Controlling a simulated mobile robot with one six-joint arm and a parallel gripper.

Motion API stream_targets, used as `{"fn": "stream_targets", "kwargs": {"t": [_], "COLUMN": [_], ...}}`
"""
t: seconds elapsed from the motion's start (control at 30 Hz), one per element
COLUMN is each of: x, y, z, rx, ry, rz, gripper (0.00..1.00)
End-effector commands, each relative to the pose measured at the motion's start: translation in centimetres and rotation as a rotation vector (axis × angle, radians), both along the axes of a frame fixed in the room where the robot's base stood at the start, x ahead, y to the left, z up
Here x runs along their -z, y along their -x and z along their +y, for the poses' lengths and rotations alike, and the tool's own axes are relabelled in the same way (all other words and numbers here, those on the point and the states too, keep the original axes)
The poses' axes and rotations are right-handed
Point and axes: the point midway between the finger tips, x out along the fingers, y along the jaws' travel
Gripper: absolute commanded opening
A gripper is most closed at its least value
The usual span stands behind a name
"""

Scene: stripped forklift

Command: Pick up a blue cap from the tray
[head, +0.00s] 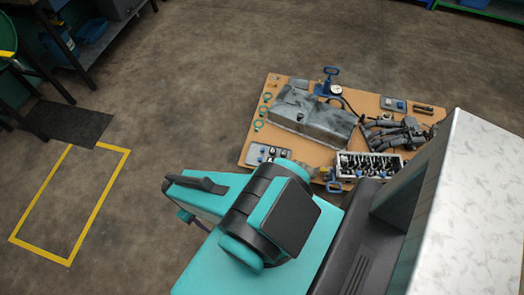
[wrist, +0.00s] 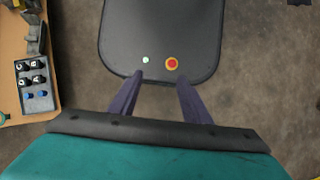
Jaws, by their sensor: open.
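A small grey tray (wrist: 47,104) lies at the left of the wrist view, on a wooden top. It holds black caps marked with white letters and two blue caps at its lower end, one on the left (wrist: 28,97) and one on the right (wrist: 41,94). The head view also shows the tray (head: 254,151), near the front left edge of the top, with its caps very small there. My gripper (wrist: 160,78) is open and empty, to the right of the tray and clear of the wooden top. My arm hides the fingers in the head view.
The wooden top (head: 249,140) also bears a large grey metal housing (head: 315,113), a gauge with a blue tool (head: 331,82), a box of dark parts (head: 365,164), dark castings (head: 400,135) and green rings (head: 260,113). Open floor (head: 180,90) lies to the left.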

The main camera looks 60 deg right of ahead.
Motion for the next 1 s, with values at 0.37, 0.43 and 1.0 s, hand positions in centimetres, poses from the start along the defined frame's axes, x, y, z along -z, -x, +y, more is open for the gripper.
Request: {"fn": "stream_targets", "kwargs": {"t": [0.37, 0.43, 1.0], "x": [4.5, 5.6, 13.1], "y": [-4.1, -5.2, -12.9], "z": [-3.1, -4.1, -14.8], "rx": [0.063, 0.078, 0.199], "ry": [-0.027, -0.034, -0.057], "rz": [-0.059, -0.077, -0.231], "gripper": [0.44, 0.44, 0.44]}}
